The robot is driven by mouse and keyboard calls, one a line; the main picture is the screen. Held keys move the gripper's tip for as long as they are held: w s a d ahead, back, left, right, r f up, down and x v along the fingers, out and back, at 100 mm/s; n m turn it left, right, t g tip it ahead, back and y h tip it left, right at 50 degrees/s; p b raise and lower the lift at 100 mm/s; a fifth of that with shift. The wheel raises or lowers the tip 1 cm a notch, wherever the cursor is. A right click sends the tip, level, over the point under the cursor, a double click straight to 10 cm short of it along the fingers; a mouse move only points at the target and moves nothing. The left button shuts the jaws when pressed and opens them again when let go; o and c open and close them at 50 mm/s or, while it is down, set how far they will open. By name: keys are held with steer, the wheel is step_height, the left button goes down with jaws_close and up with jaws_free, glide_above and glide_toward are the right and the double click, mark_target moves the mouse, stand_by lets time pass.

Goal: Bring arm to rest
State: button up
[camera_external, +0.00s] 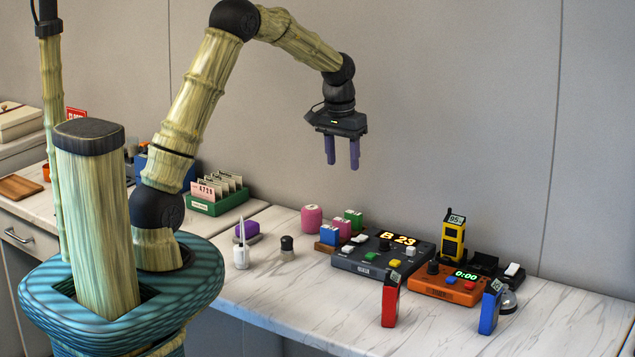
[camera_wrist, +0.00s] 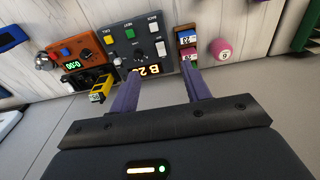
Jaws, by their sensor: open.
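My gripper (camera_external: 342,152) hangs in the air above the back of the counter, with its two purple fingers pointing down. The fingers are apart and nothing is between them. In the wrist view my gripper (camera_wrist: 160,90) also shows open and empty, with the counter devices beyond it. My arm is raised and bent, reaching from its base at the left toward the right.
The marble counter (camera_external: 280,300) holds a grey console (camera_external: 372,268) reading "B 23", an orange timer box (camera_external: 440,288), a yellow handset (camera_external: 453,240), and red (camera_external: 390,302) and blue (camera_external: 489,310) handsets.

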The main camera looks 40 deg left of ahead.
steer(key=s+a+r+p, duration=0.1)
steer(key=s+a, duration=0.4)
steer(key=s, duration=0.5)
steer(key=s+a+r+t+p, duration=0.1)
steer(key=s+a+p, duration=0.3)
steer(key=s, duration=0.6)
steer(key=shift+a+r+t, duration=0.15)
steer(key=shift+a+t, duration=0.15)
steer(key=shift+a, duration=0.4)
steer(key=o, duration=1.1)
steer(key=shift+o, duration=0.3)
steer(key=shift+w+r, duration=0.1)
steer(key=shift+w, duration=0.05)
steer(key=w+d+f+n+g+p, duration=0.1)
steer(key=w+d+g+p, duration=0.2)
steer(key=w, duration=0.9)
steer(key=w+d+f+p, duration=0.1)
steer(key=w+d+p, duration=0.3)
steer(key=w, duration=0.8)
steer(key=w+d+f+m+g+p, duration=0.1)
steer(key=w+d+f+p, duration=0.2)
steer(key=w+d, duration=0.1)
steer(key=shift+w+d+f, duration=0.25)
steer(key=shift+w, duration=0.25)
